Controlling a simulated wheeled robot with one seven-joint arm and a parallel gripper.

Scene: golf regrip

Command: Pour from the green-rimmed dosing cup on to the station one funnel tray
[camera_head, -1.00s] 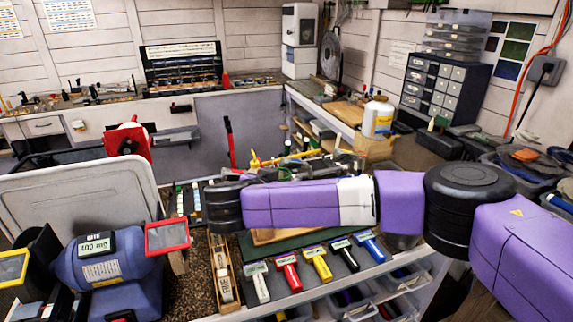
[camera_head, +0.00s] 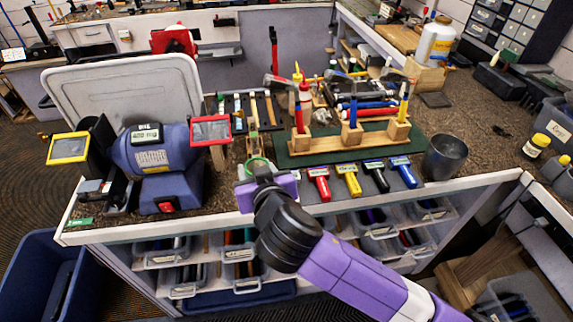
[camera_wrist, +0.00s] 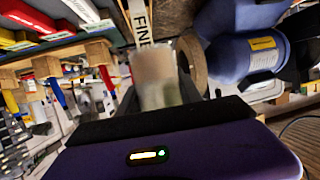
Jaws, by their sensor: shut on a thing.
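The green-rimmed dosing cup (camera_head: 257,161) shows as a small green ring at the bench's front edge, just right of the blue grinder. My gripper (camera_head: 260,174) is shut on it. In the wrist view the cup (camera_wrist: 158,78) is a translucent, blurred cylinder between the dark fingers, with pale contents that are hard to make out. The surroundings look upside down there. A wooden strip marked FINE (camera_wrist: 142,22) is beyond the cup. In the head view a narrow wooden holder (camera_head: 252,140) stands behind the cup, partly hidden by my gripper. I cannot clearly identify the station one funnel tray.
The blue grinder (camera_head: 155,160) with yellow-framed and red-framed shields is close on the left. Several colored tagged tools (camera_head: 348,182) lie along the front edge to the right. A wooden rack (camera_head: 345,145) stands on a green mat behind them. A dark tumbler (camera_head: 445,158) stands farther right.

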